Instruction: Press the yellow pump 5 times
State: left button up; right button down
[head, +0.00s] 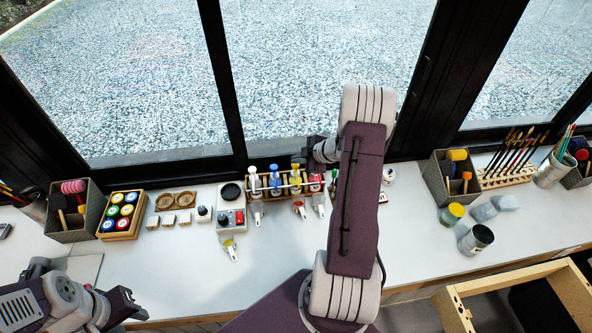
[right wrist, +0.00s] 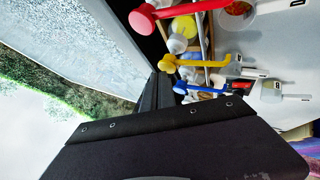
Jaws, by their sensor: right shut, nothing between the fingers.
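The yellow pump (head: 295,177) stands in a row of pumps in a wooden rack at the back of the white table. In the right wrist view, its yellow head and spout (right wrist: 198,63) show between a red one and a blue one. My right gripper (head: 314,156) is shut and empty. It is above and behind the rack, near the yellow and red pumps; contact with the yellow pump cannot be made out. My left gripper (head: 132,304) is at the lower left, away from the rack, and its jaw opening is unclear.
A blue pump (head: 274,178) and a red pump (head: 315,182) stand on either side of the yellow one. A white pump (head: 253,182) is farther left. Measuring spoons lie in front. The window frame is close behind.

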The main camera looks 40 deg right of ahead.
aim_at(298, 166)
jog(key=shift+f+b, duration=0.5)
jog(key=shift+f, duration=0.2)
dwell(0.4)
jog(key=shift+r, duration=0.15)
jog(key=shift+r+p, duration=1.2)
jog(key=shift+p, duration=0.2)
notch_tip(298, 166, up, 6)
jog(key=p, duration=0.6)
dwell(1.5)
